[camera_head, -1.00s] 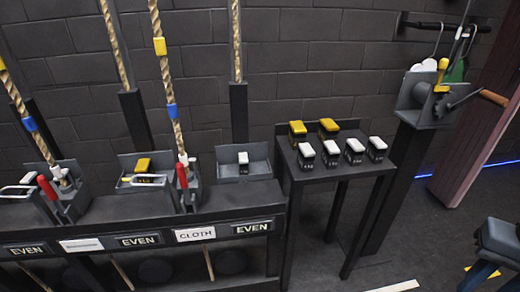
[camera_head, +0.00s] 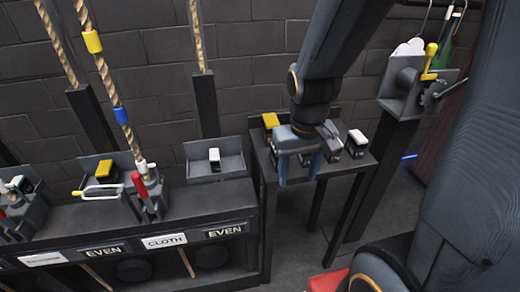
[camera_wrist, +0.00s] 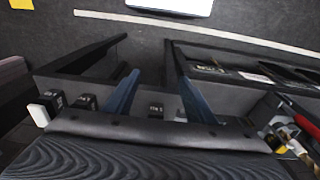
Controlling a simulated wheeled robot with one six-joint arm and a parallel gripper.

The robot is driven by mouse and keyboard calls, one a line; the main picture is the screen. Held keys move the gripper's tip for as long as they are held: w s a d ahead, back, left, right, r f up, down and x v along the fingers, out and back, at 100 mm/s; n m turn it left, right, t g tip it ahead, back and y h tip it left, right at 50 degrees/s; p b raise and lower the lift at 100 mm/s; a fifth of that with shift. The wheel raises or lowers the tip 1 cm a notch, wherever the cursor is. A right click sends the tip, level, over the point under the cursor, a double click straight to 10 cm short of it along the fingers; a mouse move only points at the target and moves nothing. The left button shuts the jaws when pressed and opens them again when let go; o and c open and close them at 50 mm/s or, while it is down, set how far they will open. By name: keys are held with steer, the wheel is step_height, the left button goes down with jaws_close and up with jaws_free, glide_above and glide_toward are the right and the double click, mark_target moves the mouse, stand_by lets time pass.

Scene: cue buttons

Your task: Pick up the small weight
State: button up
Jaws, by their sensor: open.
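Small dark weights with white tops stand on the small black side table (camera_head: 350,172). One white-topped weight (camera_head: 357,143) shows clearly to the right of my gripper (camera_head: 297,178), and others are partly hidden by it. A yellow-topped weight (camera_head: 270,121) stands at the back left of the table. My gripper is open, its blue fingers pointing down over the front left of the table. In the wrist view, a dark weight (camera_wrist: 155,108) shows between the spread fingers, with a white-topped weight (camera_wrist: 40,113) further left. Contact cannot be told.
A long bench (camera_head: 150,225) with signs and trays stands left of the table. A tray (camera_head: 228,173) on it holds another white-topped weight (camera_head: 214,156). A crank stand (camera_head: 400,92) is at right. Ropes hang above the bench.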

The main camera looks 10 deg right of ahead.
steer(key=w+t+p, duration=0.1)
steer(key=w+p, duration=0.1)
steer(key=w, duration=0.1)
steer(key=w+r+t+p, duration=0.1)
steer(key=w+p, duration=0.2)
steer(key=w, duration=0.1)
steer(key=w+t+p, duration=0.1)
steer(key=w+p, duration=0.1)
steer(key=w, duration=0.2)
steer(key=shift+a+r+n+p, duration=0.2)
steer(key=shift+n+p, duration=0.1)
steer(key=shift+p, duration=0.1)
steer(key=shift+w+f+t+b, duration=0.15)
steer(key=shift+w+f+b, duration=0.1)
steer(key=shift+f, duration=0.35)
steer(key=shift+w+f+t+b, duration=0.15)
steer(key=shift+w+f, duration=0.1)
steer(key=shift+f, duration=0.3)
steer(key=shift+p+x, duration=0.7)
steer(key=shift+x, duration=1.85)
jaws_close()
